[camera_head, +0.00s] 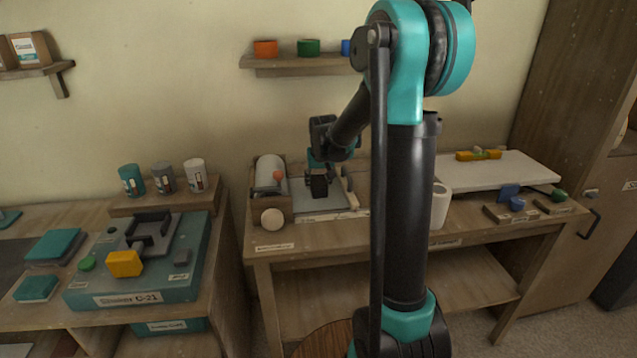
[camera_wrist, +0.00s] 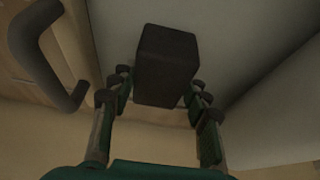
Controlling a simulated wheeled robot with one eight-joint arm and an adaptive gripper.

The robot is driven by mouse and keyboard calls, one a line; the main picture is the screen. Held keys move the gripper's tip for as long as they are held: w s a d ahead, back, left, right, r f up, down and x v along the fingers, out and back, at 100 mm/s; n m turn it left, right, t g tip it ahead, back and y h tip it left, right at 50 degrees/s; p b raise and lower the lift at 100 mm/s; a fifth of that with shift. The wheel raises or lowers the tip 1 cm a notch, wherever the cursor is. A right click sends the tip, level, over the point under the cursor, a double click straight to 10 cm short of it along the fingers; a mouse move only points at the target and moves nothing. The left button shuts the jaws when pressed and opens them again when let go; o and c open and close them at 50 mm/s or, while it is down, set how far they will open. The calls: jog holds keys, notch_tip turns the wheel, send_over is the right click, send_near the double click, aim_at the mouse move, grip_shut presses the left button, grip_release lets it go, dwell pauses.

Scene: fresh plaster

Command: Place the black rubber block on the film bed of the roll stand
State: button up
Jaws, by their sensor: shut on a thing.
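The black rubber block (camera_wrist: 166,65) is between the fingers of my gripper (camera_wrist: 158,95) in the wrist view, with the fingers shut on its sides. In the head view the dark block (camera_head: 319,187) shows below my gripper (camera_head: 319,172), over the film bed (camera_head: 345,203) of the roll stand. The roll stand has a wooden cheek and a white roll (camera_head: 270,168) at its left end, with a round pale knob in front. The pale bed also fills much of the wrist view (camera_wrist: 245,40). I cannot tell whether the block touches the bed.
A dark curved handle (camera_wrist: 45,55) is close to the left of my gripper in the wrist view. A white upright roll (camera_head: 440,207) and a white board (camera_head: 500,170) are to the right on the bench. A shelf (camera_head: 300,66) with small coloured rolls hangs above.

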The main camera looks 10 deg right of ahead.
jog(key=o, duration=1.3)
jog(key=shift+f, duration=0.1)
jog(key=v, duration=1.2)
